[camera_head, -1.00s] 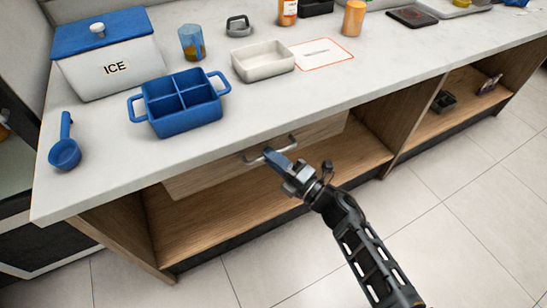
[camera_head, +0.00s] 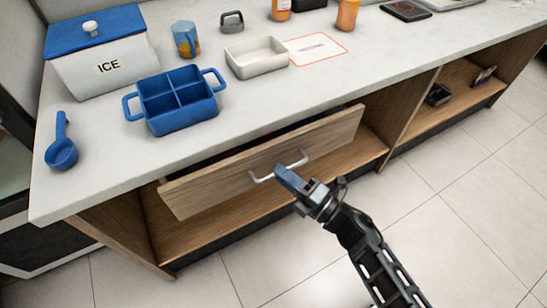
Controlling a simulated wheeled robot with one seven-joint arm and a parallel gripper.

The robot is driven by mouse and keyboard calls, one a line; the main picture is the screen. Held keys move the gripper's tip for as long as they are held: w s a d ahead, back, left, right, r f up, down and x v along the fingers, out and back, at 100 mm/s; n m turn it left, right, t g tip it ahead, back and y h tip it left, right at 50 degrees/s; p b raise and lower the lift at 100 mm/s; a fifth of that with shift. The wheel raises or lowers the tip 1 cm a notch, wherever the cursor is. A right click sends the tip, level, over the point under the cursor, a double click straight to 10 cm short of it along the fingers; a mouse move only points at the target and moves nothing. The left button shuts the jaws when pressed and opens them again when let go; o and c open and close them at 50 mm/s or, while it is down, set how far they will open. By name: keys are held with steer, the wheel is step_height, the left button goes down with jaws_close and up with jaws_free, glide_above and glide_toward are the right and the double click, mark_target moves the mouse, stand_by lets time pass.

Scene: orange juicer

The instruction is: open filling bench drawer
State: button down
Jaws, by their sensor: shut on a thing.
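The wooden bench drawer (camera_head: 225,180) sits under the white countertop and stands partly pulled out. A dark gap shows between its front panel and the bench. Its silver bar handle (camera_head: 262,179) is on the middle of the front. My gripper (camera_head: 284,175) is at the right part of the handle, with its blue-tipped fingers shut on the bar. The fingers hide part of the handle. The drawer's inside is mostly hidden by the counter and the front panel.
On the countertop (camera_head: 280,100) stand a white ICE box (camera_head: 108,67), a blue scoop (camera_head: 61,152), a blue divided tray (camera_head: 178,103), a jug (camera_head: 186,40) and a white dish (camera_head: 256,60). Below the drawer is an open shelf (camera_head: 205,232). The tiled floor in front is clear.

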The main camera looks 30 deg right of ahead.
steer(key=s, duration=1.9)
steer(key=shift+b, duration=0.45)
steer(key=shift+s, duration=0.1)
steer(key=c, duration=1.2)
jaws_free()
steer(key=b+v, duration=0.1)
steer(key=v, duration=0.6)
steer(key=shift+s+d+f, duration=0.1)
steer(key=shift+s+d, duration=0.05)
steer(key=shift+s, duration=0.2)
